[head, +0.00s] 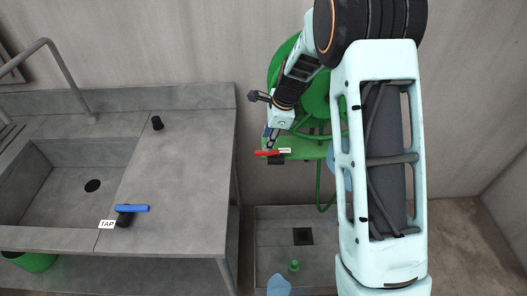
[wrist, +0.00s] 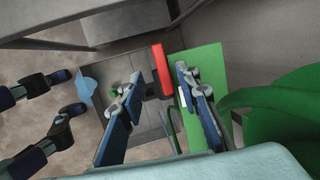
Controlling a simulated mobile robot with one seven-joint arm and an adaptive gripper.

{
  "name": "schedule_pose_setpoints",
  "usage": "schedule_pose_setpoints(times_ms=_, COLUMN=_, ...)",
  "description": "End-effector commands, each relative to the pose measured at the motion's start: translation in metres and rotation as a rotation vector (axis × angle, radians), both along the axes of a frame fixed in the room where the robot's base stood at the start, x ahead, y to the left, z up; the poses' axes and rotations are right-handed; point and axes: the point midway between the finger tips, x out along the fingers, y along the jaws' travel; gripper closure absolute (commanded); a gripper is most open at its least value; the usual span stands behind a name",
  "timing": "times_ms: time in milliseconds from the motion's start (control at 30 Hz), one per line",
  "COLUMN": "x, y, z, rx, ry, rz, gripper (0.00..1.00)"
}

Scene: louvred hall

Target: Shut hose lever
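The red hose lever (head: 267,153) is on the front of the green hose reel bracket (head: 305,148), with a small white label (head: 286,150) at its right. In the head view, the lever lies roughly crosswise. My gripper (head: 271,138) is just above it, and the arm partly hides the reel. In the wrist view, the red lever (wrist: 160,60) shows between and just beyond the fingertips of my gripper (wrist: 158,76). The fingers are apart, with nothing held between them. I cannot tell whether either finger touches the lever.
A grey sink counter (head: 178,185) stands at left, with a blue lever (head: 132,209) labelled TAP and a black knob (head: 157,123). A floor basin (head: 270,233) with a drain lies below the reel. A green hose (head: 319,190) hangs beside it.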

Motion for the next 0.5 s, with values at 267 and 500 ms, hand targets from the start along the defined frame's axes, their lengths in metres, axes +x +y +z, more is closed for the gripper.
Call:
schedule_pose_setpoints(times_ms=267, x=0.008, y=0.008, z=-0.041, rx=0.000, ry=0.001, rz=0.002, gripper=0.70)
schedule_pose_setpoints(times_ms=500, x=0.015, y=0.015, z=-0.073, rx=-0.001, ry=-0.001, rz=0.003, gripper=0.70)
